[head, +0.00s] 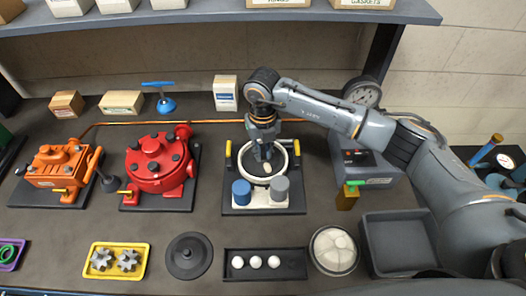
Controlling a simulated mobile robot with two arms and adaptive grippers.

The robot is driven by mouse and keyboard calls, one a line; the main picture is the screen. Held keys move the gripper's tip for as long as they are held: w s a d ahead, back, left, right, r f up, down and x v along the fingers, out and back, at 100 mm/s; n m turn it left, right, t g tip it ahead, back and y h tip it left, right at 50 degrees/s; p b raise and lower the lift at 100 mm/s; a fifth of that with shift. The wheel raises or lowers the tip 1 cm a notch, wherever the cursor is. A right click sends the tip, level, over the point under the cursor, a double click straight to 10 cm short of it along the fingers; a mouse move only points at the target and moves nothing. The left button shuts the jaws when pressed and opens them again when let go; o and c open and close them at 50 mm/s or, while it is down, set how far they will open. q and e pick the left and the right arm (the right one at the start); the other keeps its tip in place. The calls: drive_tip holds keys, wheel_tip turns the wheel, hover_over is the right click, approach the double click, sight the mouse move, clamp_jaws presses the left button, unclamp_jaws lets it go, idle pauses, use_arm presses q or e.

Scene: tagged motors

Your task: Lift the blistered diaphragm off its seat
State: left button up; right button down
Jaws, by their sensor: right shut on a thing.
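The pump on the dark plate in the middle has a pale round ring (294,172) with a dark interior, which I take as the diaphragm at its seat. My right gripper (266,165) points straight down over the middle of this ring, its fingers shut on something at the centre. The fingers hide most of what they hold, and a small pale spot shows at their tips. Blisters are too small to make out. I cannot tell whether the ring is raised or still resting on the pump. My left gripper is not in view.
A blue cylinder (241,192) and a grey one (280,189) stand just in front of the ring. Red (150,178) and orange (50,176) machines stand left. In front lie a black disc (189,268), a dark tray (236,275) with white balls, a round dish (334,271) and an empty grey bin (398,243).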

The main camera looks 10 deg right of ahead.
drive_tip(key=s+r+b, duration=0.4)
drive_tip(key=s+r, duration=0.9)
drive_tip(key=r, duration=0.2)
drive_tip(key=shift+s+d, duration=0.3)
drive_tip(key=shift+s, duration=0.1)
